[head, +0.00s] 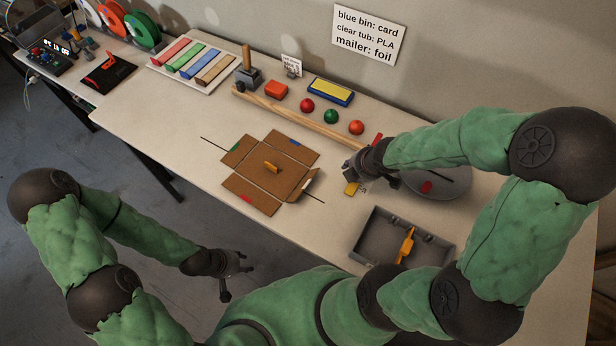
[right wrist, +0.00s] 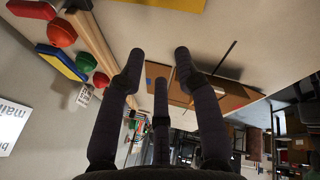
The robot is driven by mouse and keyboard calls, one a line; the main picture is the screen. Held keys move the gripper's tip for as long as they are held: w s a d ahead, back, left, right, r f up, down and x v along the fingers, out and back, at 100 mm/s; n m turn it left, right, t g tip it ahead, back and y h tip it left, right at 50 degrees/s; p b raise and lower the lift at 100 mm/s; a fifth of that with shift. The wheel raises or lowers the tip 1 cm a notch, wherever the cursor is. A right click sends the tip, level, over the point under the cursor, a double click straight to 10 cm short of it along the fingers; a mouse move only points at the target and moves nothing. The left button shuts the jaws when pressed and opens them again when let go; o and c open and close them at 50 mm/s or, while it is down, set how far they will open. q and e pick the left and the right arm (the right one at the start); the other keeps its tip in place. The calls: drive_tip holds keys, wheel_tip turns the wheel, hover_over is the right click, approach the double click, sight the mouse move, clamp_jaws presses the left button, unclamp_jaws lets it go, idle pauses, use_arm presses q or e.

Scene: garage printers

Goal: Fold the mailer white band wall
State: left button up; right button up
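The brown cardboard mailer (head: 262,187) lies opened out on the bench in the head view, with a small orange object (head: 272,167) on its middle panel. Its flaps carry green, blue and red marks. The right-hand wall with the white band (head: 310,186) looks tilted partly up. My right gripper (head: 352,171) is right of the mailer and apart from it. In the right wrist view its fingers are spread and empty, with brown card (right wrist: 220,92) beyond them. My left gripper (head: 236,273) hangs off the bench's front edge, empty, with its fingers apart.
A grey tray (head: 368,222) with an orange tool stands at the front right. A yellow piece (head: 351,188) lies under the right gripper, and a grey round plate (head: 450,187) is behind it. A wooden rail (head: 300,124) and several coloured balls lie behind the mailer.

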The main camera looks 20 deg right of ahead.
sight(307, 183)
drive_tip(key=s+a+r+n+y+p, duration=0.1)
drive_tip(key=a+r+n+y+p, duration=0.2)
drive_tip(key=a+n, duration=0.65)
drive_tip(key=shift+n+t, duration=0.4)
drive_tip(key=shift+n, duration=0.05)
drive_tip(key=b+x, duration=0.6)
drive_tip(key=x, duration=0.3)
drive_tip(key=shift+s+f, duration=0.1)
drive_tip(key=shift+f, duration=0.05)
drive_tip(key=shift+w+a+f+b, duration=0.25)
drive_tip(key=shift+w+f+b, duration=0.15)
drive_tip(key=shift+f+b, duration=0.1)
clamp_jaws()
